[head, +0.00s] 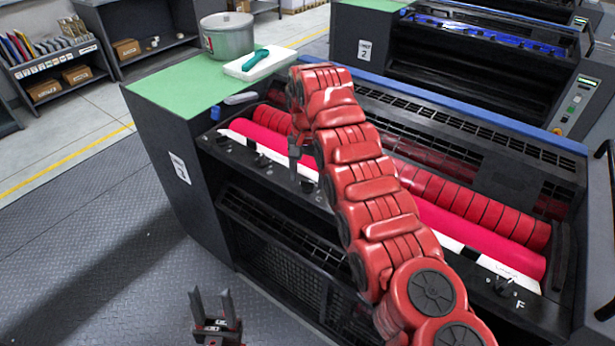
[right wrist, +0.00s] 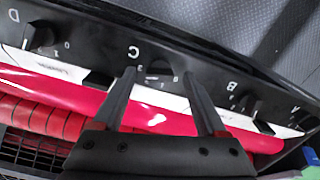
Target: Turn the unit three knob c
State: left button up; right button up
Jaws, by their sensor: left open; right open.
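The near ink unit (head: 155,150) has a black front rail with lettered knobs, a red ink roller (head: 425,205) and a side label too small to read surely. Knob C (right wrist: 160,72) is a dark round knob below its letter C in the right wrist view. My right gripper (right wrist: 160,76) is open, with one fingertip on either side of knob C; contact cannot be told. In the head view my right gripper (head: 294,158) is over the rail, and the gripper and arm hide most of that spot. My left gripper (head: 215,312) is open and empty, low over the floor.
Knob D (right wrist: 42,38) and knob B (right wrist: 245,102) flank knob C. A pot (head: 228,38) and a white tray (head: 260,63) with a green-handled tool stand on the green top. Unit 2 (head: 345,40) stands behind. Floor is free at left.

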aim_at(308, 181)
notch_tip(308, 181, up, 2)
notch_tip(308, 181, up, 15)
jog(key=p, duration=1.4)
jog(key=shift+f, duration=0.1)
